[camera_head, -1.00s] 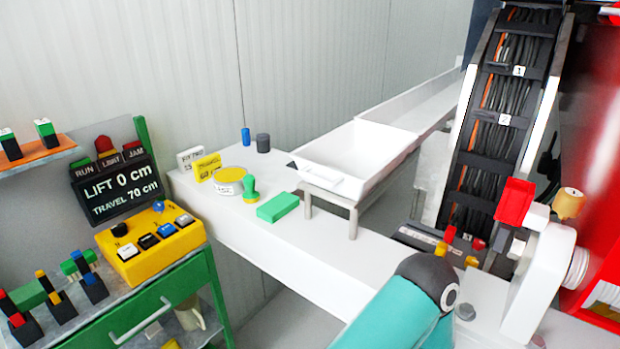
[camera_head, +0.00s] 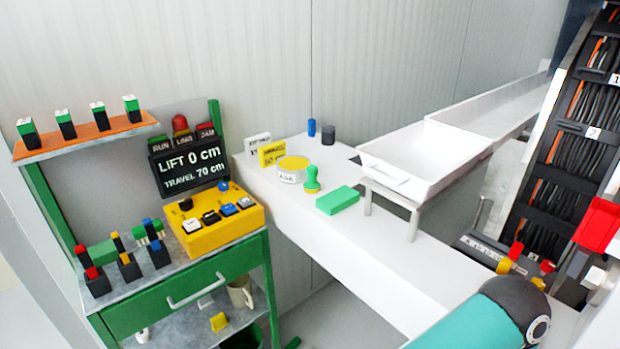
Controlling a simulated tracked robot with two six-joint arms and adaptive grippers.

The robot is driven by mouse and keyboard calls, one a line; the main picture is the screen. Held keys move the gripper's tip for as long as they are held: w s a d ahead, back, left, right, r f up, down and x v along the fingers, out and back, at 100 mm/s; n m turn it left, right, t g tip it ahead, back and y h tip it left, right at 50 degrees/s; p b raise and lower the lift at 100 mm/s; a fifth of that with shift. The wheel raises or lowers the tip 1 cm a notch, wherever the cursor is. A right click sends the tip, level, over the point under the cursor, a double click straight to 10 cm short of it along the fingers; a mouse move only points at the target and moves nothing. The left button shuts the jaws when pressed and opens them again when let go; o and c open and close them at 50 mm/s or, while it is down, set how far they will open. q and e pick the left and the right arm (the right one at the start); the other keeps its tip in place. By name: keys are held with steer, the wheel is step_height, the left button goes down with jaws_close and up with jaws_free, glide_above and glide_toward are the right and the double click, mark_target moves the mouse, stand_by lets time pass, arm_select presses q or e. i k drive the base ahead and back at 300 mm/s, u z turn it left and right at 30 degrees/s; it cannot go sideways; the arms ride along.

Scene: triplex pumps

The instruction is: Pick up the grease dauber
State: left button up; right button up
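A small green knobbed piece (camera_head: 312,180), which looks like the grease dauber, stands upright on the white bench (camera_head: 365,255). It is just right of a round tin (camera_head: 293,169) with a yellow top and a white label that is too small to read surely. A green block (camera_head: 338,200) lies to the right of and nearer than the dauber. Neither of my grippers is in view. Only a teal and dark grey link of my arm shows at the bottom right, well apart from the dauber.
Behind the tin stand a yellow sign (camera_head: 272,153), a blue cylinder (camera_head: 311,128) and a dark cylinder (camera_head: 328,135). A white tray (camera_head: 420,150) on legs is to the right. A green cart (camera_head: 180,285) with a yellow button box (camera_head: 215,222) stands left.

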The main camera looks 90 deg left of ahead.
mark_target(311, 186)
steer(key=u, duration=0.1)
steer(key=k, duration=0.95)
steer(key=u, duration=1.35)
steer(key=i, duration=0.55)
steer(key=z, duration=0.2)
steer(key=k, duration=0.85)
steer(key=u, duration=0.2)
steer(key=i, duration=0.85)
steer(key=z, duration=0.05)
